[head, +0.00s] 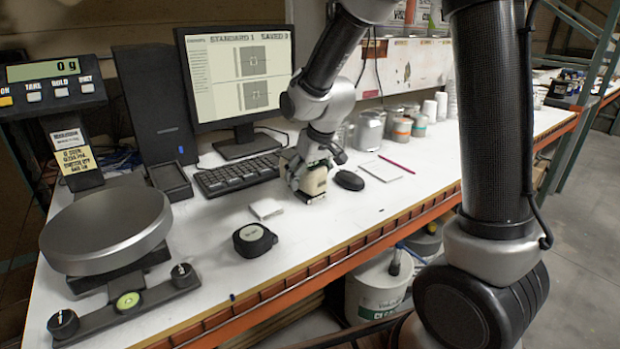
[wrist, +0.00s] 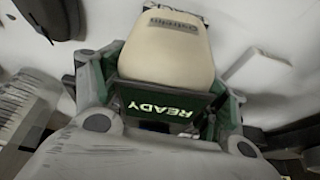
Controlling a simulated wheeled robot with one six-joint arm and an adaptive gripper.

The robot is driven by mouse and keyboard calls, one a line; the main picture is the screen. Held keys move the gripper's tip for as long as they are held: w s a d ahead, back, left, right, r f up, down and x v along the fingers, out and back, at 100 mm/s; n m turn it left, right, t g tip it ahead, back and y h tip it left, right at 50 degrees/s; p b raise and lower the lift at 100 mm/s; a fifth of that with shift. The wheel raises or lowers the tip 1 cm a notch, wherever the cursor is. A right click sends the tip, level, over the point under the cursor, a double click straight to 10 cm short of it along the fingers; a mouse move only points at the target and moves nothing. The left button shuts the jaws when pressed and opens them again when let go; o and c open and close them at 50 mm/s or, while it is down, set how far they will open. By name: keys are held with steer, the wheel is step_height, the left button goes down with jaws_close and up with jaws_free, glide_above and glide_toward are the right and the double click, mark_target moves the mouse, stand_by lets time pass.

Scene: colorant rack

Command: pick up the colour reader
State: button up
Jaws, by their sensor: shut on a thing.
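The colour reader (wrist: 165,52) is a cream, rounded body with a dark label and a dark screen reading "READY" upside down in the wrist view. It also shows in the head view (head: 314,181), partly hidden, between the keyboard and the black mouse. My gripper (head: 307,188) points down over it, with its fingers on either side. In the wrist view my gripper (wrist: 168,100) is shut on the reader, its green-edged fingers beside the screen end. I cannot tell whether the reader still touches the table.
The keyboard (head: 236,175) and mouse (head: 349,180) flank the gripper. A notepad (head: 382,170) and a red pencil (head: 397,164) lie right. Cans (head: 370,130) stand behind; the scale (head: 107,226) is far left.

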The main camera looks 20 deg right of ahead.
steer(key=c, duration=1.3)
